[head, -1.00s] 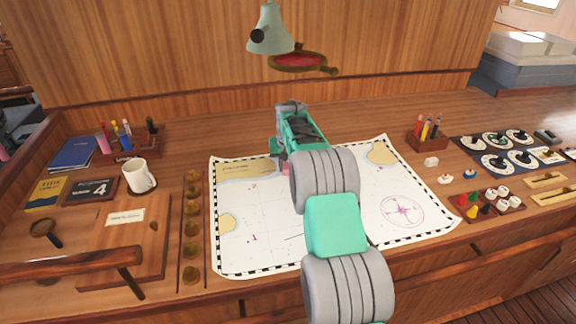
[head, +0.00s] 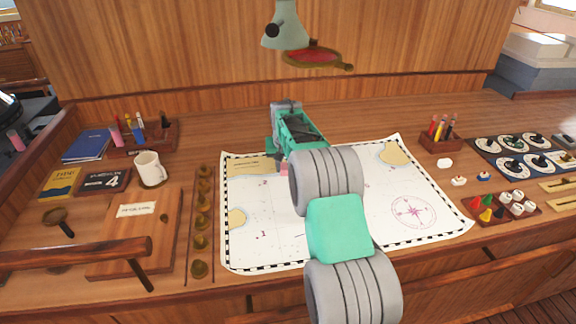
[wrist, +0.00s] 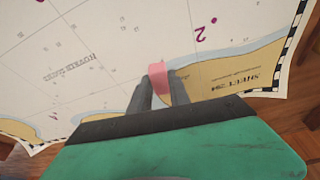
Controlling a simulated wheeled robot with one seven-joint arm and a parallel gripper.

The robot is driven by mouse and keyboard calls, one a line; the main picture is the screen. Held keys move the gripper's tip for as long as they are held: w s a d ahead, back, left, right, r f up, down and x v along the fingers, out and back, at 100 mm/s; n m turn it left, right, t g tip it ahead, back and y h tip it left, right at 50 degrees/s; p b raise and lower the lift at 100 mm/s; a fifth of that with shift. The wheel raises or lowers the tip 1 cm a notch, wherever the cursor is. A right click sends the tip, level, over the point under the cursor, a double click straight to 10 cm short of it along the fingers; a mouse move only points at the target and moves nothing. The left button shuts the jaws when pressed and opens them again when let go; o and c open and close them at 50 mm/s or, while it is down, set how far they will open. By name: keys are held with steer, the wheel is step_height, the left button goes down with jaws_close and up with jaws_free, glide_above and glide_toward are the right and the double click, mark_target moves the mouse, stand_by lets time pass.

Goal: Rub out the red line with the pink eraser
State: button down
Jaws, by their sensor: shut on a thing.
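My gripper (wrist: 161,94) is shut on the pink eraser (wrist: 158,77), which sticks out between the fingertips in the wrist view. In the head view the eraser (head: 284,169) shows as a small pink patch near the chart's far edge, just right of the tan title patch. The chart (head: 285,238) lies flat on the desk, partly covered by my arm. I cannot tell whether the eraser touches the paper. No red line can be made out in either view; my arm hides the middle of the chart. Small magenta marks, including a "2" (wrist: 203,36), show on it.
Left of the chart stand a row of brass knobs (head: 201,222), a wooden board (head: 150,210) and a white mug (head: 149,169). Right are a pen holder (head: 441,142), small pieces and a dial panel (head: 512,165). A lamp (head: 285,27) hangs behind.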

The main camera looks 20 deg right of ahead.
steer(key=shift+r+p, duration=1.95)
steer(key=shift+r, duration=1.1)
